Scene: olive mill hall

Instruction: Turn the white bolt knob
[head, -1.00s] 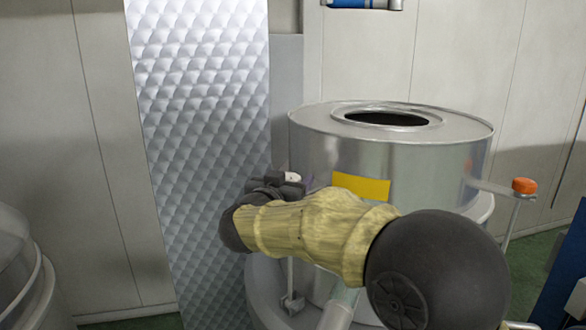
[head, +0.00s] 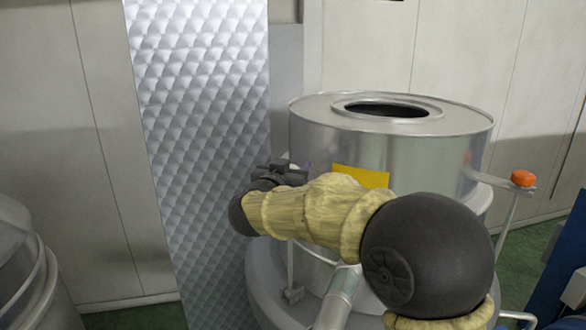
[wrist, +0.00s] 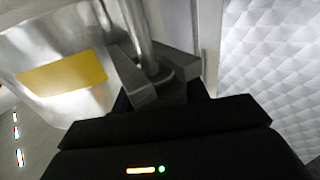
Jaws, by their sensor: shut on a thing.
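The white bolt knob (head: 294,168) shows as a small pale piece at the tip of my gripper (head: 280,172), against the left side of a steel drum (head: 400,150). My gripper covers most of the knob. In the wrist view my gripper (wrist: 155,72) has its two grey fingers closed around the base of an upright metal rod (wrist: 137,28). The knob's white face cannot be made out there, and its turn angle cannot be told.
A yellow label (head: 361,177) is on the drum, just right of my gripper. A quilted metal panel (head: 200,130) stands close on the left. An orange-capped post (head: 523,178) stands right of the drum. Another metal vessel (head: 25,270) is at lower left.

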